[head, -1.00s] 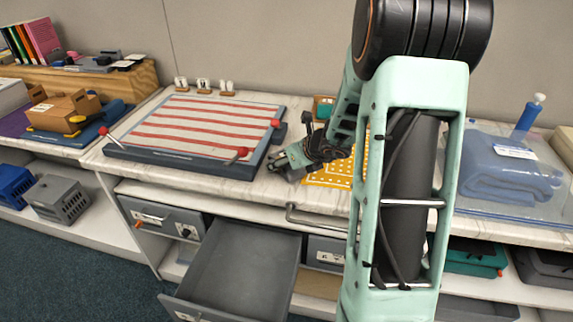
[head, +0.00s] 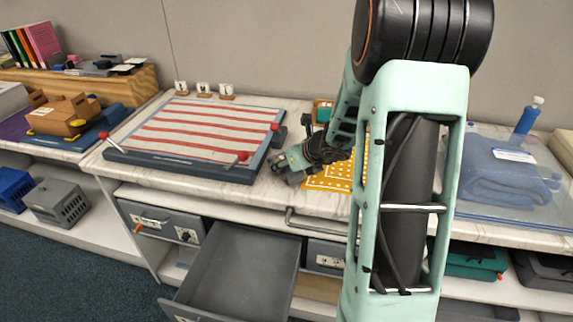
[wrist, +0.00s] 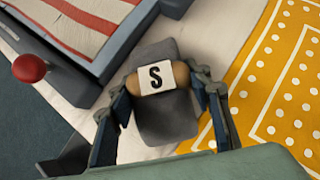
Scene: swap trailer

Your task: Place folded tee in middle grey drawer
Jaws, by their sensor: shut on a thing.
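My gripper (wrist: 166,88) is shut on a small grey piece (wrist: 168,122) with a tan block and a white card marked S (wrist: 157,78) on it. In the head view my gripper (head: 290,163) is low over the worktop, between the striped board and the yellow dotted cloth. A grey drawer (head: 245,262) between two shut grey drawers is pulled out, and its visible floor is bare. A folded blue cloth (head: 505,172) with a white label lies at the right. I cannot tell for certain which cloth is the tee.
The red-and-white striped cloth (head: 190,128) lies on a dark board with red-knobbed levers. The yellow dotted cloth (head: 330,178) lies right of my gripper. Small marked cards (head: 204,88) stand at the back. A blue bottle (head: 526,118) stands at the right. My arm hides part of the worktop.

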